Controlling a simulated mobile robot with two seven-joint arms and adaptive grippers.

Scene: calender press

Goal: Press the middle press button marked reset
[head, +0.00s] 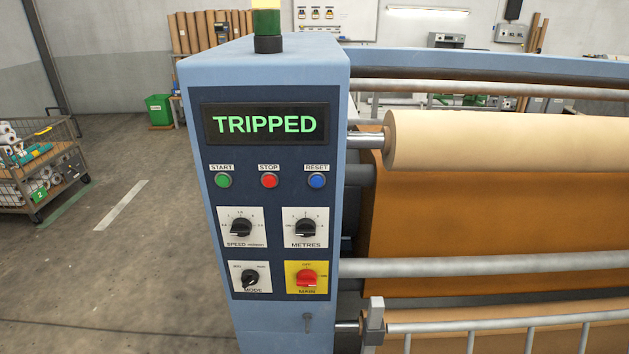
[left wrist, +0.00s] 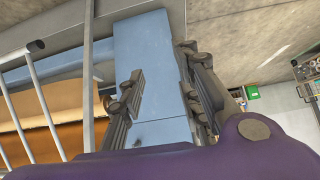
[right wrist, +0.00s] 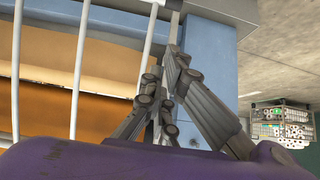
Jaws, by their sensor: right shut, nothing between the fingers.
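The blue press cabinet (head: 275,66) carries a dark control panel with a row of three round buttons. The blue button labelled RESET (head: 317,180) is the right one of the row. The red STOP button (head: 269,180) is in the middle and the green START button (head: 223,180) at the left. The display (head: 265,124) above reads TRIPPED in green. Neither gripper shows in the head view. My left gripper (left wrist: 162,62) is open and empty, with blue bodywork beyond it. My right gripper (right wrist: 166,68) is shut and empty, near white rails and blue bodywork.
Below the buttons are the SPEED knob (head: 241,227), METRES knob (head: 305,228), MODE knob (head: 250,279) and red MAIN switch (head: 307,279). Rollers with a tan roll (head: 500,140) and pale rails extend right of the cabinet. A loaded cart (head: 40,170) stands left; the floor between is clear.

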